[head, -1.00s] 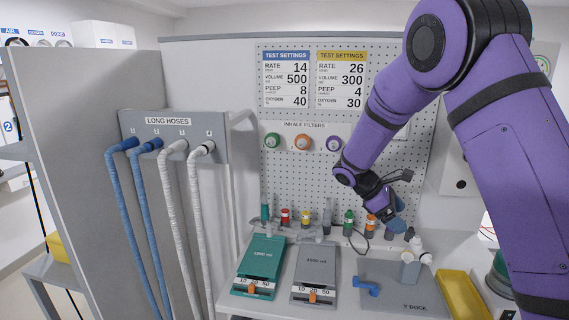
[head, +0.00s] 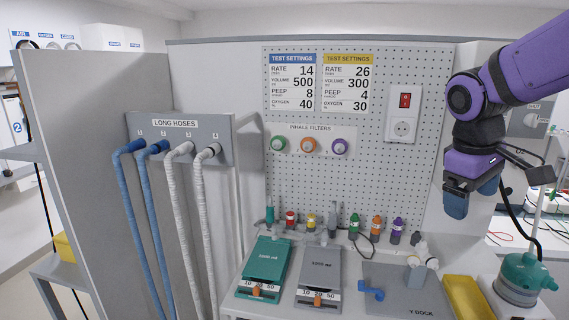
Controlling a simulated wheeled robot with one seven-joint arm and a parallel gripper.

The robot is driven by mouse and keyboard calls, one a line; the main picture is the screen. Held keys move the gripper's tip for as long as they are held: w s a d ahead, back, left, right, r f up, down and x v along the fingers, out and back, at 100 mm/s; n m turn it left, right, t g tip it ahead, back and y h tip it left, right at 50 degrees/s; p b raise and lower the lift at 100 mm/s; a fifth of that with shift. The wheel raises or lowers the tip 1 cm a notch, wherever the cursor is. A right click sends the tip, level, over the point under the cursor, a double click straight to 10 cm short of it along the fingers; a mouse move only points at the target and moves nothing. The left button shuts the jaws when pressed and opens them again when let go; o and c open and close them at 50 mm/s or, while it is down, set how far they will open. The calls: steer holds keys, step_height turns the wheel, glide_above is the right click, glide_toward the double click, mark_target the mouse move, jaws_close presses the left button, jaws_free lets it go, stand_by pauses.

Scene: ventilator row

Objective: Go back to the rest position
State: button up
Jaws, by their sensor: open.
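My gripper (head: 473,200) hangs at the right of the head view, fingers pointing down, above the right part of the bench. It is open, and no object shows between its blue-grey fingers. My purple arm comes in from the upper right edge, folded back, clear of the bench and the pegboard (head: 350,200).
On the bench are two test lungs, one green (head: 267,262) and one grey (head: 320,270), the Y dock (head: 405,300), a yellow tray (head: 463,295) and a green-topped device (head: 525,275). Long hoses (head: 170,195) hang at left. A switch panel (head: 403,113) is on the pegboard.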

steer(key=s+a+r+m+t+y, duration=0.2)
steer(key=s+m+t, duration=0.2)
steer(key=s, duration=1)
steer(key=shift+s+r+m+t, duration=0.3)
steer(key=shift+r+m, duration=0.05)
steer(key=shift+m, duration=0.25)
